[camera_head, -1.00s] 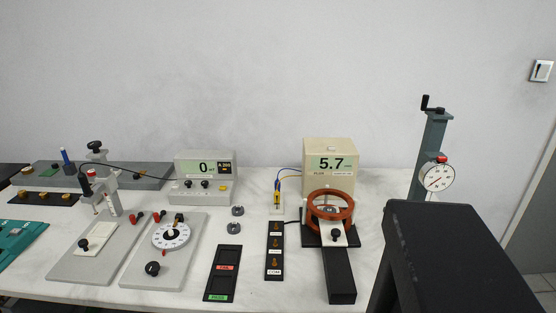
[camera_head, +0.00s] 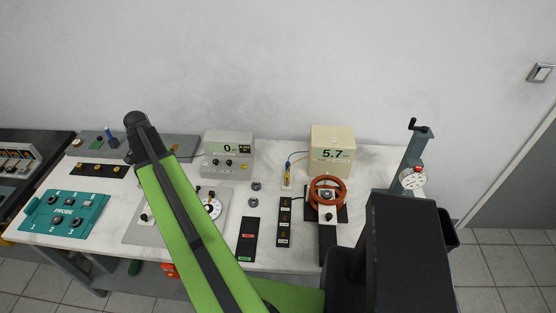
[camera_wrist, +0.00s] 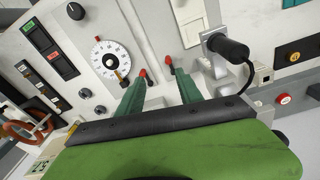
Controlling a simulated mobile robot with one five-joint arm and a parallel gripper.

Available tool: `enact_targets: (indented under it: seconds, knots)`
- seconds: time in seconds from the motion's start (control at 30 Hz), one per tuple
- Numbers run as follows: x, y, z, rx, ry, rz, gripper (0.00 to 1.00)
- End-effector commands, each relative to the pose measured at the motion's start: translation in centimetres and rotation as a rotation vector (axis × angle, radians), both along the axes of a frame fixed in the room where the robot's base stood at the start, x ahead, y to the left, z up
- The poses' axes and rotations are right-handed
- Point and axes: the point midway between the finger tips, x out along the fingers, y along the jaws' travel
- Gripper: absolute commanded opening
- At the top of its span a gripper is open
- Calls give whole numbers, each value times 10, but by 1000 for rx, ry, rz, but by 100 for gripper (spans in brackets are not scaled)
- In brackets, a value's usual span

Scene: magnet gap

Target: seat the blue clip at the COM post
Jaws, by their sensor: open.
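In the head view a small blue and yellow clip pair (camera_head: 288,169) stands on a white holder, with thin leads running to the cream meter box. It is too small to separate the blue clip clearly. In front of it a black strip (camera_head: 284,222) carries several brass posts with white labels; I cannot read which is COM. In the head view my arm crosses the left bench and the gripper cannot be made out.
A red coil (camera_head: 327,190) on a black stand is right of the strip. A dial (camera_wrist: 108,60) and a black-handled clamp (camera_wrist: 227,47) are near my fingers.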

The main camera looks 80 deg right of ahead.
Motion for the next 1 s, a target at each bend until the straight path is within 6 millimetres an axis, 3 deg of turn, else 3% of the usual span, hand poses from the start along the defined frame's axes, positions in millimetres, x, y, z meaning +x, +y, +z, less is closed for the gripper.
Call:
enact_targets:
  seconds: [0.03, 0.1, 0.17, 0.2, 0.3, 0.4, 0.43, 0.53, 0.77, 1.0]
  knots:
    - [-34, -49, 5, -6, 3, -166, 43]
    - [-91, -108, 8, -18, 6, -413, 43]
    - [-148, -153, 11, -29, 8, -631, 43]
    - [-186, -179, 13, -37, 11, -766, 43]
    - [-273, -223, 16, -55, 18, -1057, 43]
    - [-338, -246, 18, -68, 23, -1260, 43]
    - [-351, -249, 19, -71, 25, -1302, 43]
    - [-378, -256, 19, -79, 28, -1386, 43]
    - [-384, -256, 12, -80, 28, -1404, 43]
    - [-390, -257, -34, -80, 27, -1404, 43]
